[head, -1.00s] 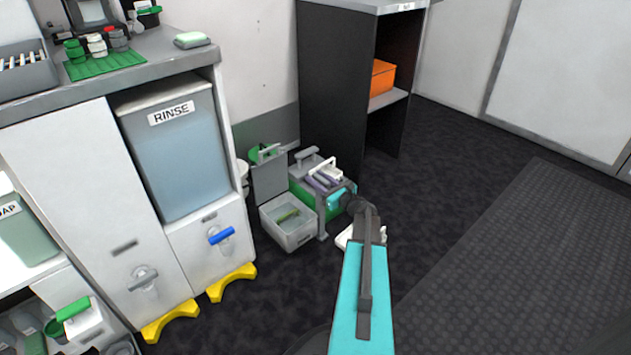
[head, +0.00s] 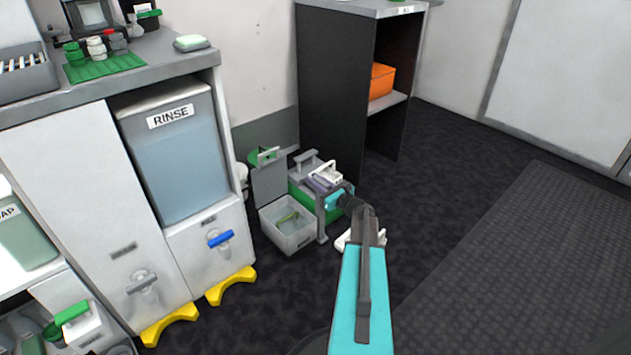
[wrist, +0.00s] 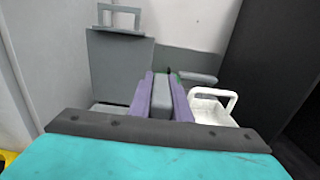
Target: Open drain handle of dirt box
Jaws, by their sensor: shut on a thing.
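My gripper (wrist: 163,90) has purple fingers, shut on a grey bar-like handle (wrist: 161,100) in the wrist view. In the head view my gripper (head: 319,184) is low over a green box (head: 305,195) with a grey top, and the handle between the fingers is mostly hidden. Left of it stands an open pale grey box (head: 291,240) with a raised lid (head: 269,183) and a green item (head: 288,216) inside. The lid also shows in the wrist view (wrist: 118,65). The box labels are too small to read, so I cannot tell which is the dirt box.
A white handled container (wrist: 213,108) is right of my fingers. A dark shelf unit (head: 335,85) stands behind, with an orange box (head: 382,80). A cabinet with a RINSE tank (head: 175,160) is at left. The floor (head: 440,190) at right is clear.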

